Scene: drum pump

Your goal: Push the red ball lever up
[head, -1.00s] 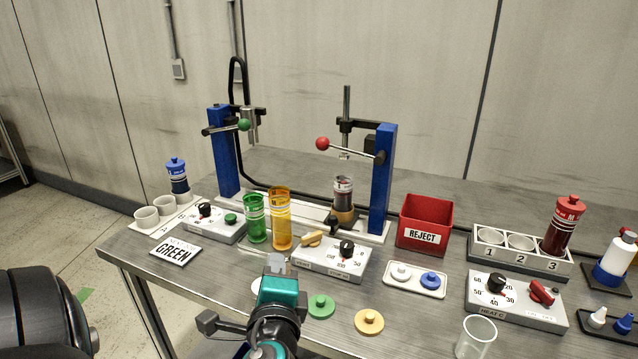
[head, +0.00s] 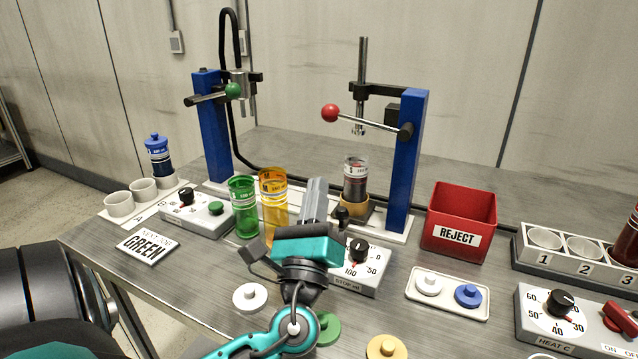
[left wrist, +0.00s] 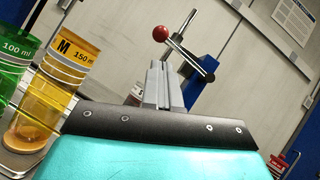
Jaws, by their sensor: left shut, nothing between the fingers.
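The red ball (head: 330,113) sits on the left end of a metal lever (head: 370,124) on the right blue post (head: 407,160). The lever slopes slightly down from the ball toward the post. The red ball also shows in the left wrist view (left wrist: 160,33), above the fingers. My left gripper (head: 317,184) is shut and empty, below the ball and nearer to me, with a clear gap between them. Its shut fingers also show in the left wrist view (left wrist: 157,82). My right gripper is in neither view now.
A green cylinder (head: 243,208) and an amber cylinder (head: 273,200) stand left of my gripper. A dark-filled vessel (head: 355,182) stands under the right press. A red reject bin (head: 460,222) is to the right. The air around the ball looks free.

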